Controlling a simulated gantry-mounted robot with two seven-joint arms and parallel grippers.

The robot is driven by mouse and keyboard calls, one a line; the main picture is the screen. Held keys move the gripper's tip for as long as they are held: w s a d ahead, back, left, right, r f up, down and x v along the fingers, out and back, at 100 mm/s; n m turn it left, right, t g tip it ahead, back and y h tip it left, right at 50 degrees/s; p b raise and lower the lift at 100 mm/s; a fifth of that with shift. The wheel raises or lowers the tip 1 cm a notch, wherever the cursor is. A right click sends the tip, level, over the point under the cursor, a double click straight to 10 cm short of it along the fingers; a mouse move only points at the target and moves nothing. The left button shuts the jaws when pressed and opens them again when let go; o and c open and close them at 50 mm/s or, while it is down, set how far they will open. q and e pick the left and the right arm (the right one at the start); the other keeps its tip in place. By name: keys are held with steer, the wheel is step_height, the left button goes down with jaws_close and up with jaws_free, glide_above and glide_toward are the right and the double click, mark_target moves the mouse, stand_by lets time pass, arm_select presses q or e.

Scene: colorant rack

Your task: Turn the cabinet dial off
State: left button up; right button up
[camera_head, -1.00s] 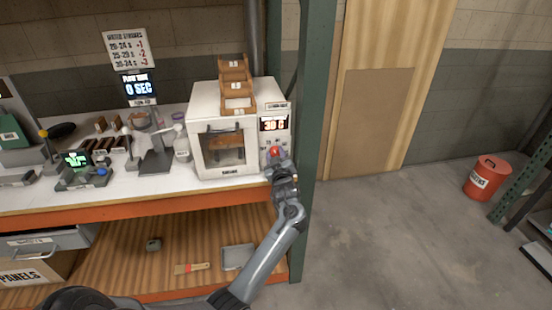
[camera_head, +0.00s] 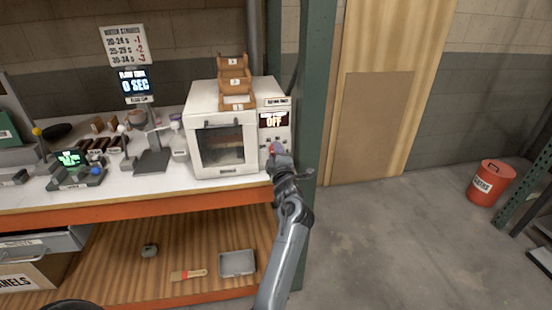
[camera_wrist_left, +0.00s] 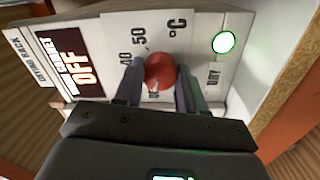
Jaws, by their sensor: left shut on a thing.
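The white drying cabinet (camera_head: 206,168) stands at the right end of the bench, its door shut. The display (camera_head: 274,121) on its right-hand panel reads OFF, and it also reads OFF in the left wrist view (camera_wrist_left: 81,68). The red dial (camera_wrist_left: 160,70) is below the display, beside printed temperature marks. My left gripper (camera_head: 277,152) is at the dial and shut on it, with one finger on each side in the left wrist view (camera_wrist_left: 157,80). In the head view the gripper hides most of the dial. My right gripper is not in view.
A green post (camera_head: 314,110) rises just right of my left arm. A lit green-white lamp (camera_wrist_left: 224,43) is on the panel near the dial. A lower shelf (camera_head: 120,272) holds a brush and a grey tray.

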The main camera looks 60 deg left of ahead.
arm_select(q)
steer(key=shift+n+b, duration=0.3)
steer(key=shift+n, duration=0.4)
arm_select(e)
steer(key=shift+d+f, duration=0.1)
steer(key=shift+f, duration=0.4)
arm_select(q)
steer(key=o, duration=1.1)
steer(key=shift+c, duration=0.2)
